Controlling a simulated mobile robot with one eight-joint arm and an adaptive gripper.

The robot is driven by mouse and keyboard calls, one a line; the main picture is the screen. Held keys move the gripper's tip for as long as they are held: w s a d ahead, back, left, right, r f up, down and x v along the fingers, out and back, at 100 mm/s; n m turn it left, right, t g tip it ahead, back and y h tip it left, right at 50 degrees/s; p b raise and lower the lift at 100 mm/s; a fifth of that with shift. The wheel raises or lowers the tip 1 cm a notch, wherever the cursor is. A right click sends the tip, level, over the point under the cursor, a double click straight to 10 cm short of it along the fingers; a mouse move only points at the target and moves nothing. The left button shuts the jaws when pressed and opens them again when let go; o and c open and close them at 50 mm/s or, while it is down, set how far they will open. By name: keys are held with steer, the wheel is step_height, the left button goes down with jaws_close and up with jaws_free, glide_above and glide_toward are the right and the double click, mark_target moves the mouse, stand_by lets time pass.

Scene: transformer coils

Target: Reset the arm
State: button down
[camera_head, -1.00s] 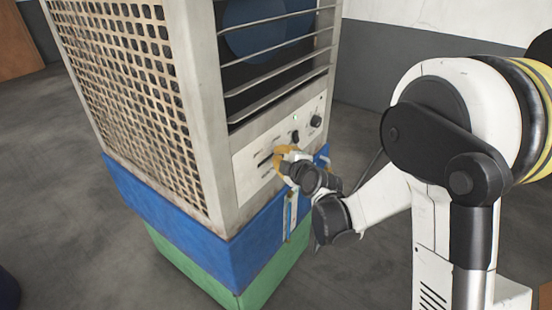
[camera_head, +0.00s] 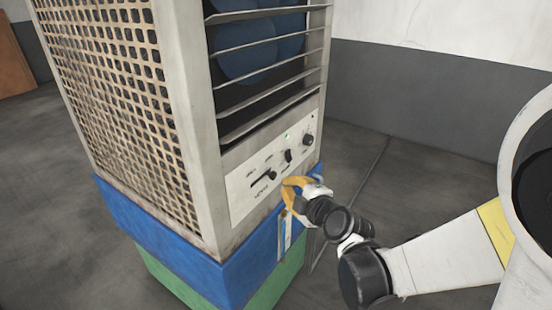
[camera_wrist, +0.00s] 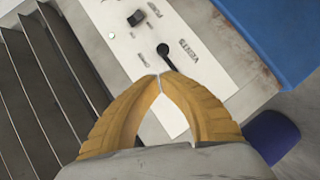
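My gripper (camera_head: 288,188) has yellow fingers and sits just in front of the lower edge of the cabinet's white control panel (camera_head: 240,187). In the wrist view my gripper (camera_wrist: 159,75) has its two fingertips together, with nothing seen between them. A black lever knob (camera_wrist: 163,50) lies just beyond the tips; I see a gap in the head view between this knob (camera_head: 272,174) and the fingers. The panel also bears a black switch (camera_head: 288,156), a round knob (camera_head: 308,140) and a small green light (camera_head: 287,136).
The tall cabinet (camera_head: 220,210) has a mesh side (camera_head: 110,90) and front slats (camera_head: 270,95) with blue round shapes behind. It stands on a blue block (camera_head: 165,225) above a green block (camera_head: 280,285). Grey floor (camera_head: 420,175) is clear at right.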

steer(key=s+d+m+g+h+b, duration=0.1)
steer(key=s+d+m+g+h, duration=0.1)
steer(key=s+d+m, duration=0.3)
steer(key=s+d+f+m+g+h+b, duration=0.1)
steer(key=s+d+m+g+h, duration=0.2)
steer(key=s+m, duration=1)
steer(key=s+d+g, duration=0.1)
steer(key=s+d, duration=0.2)
steer(key=s, duration=0.2)
steer(key=shift+s+g, duration=0.3)
steer(key=shift+f, duration=0.1)
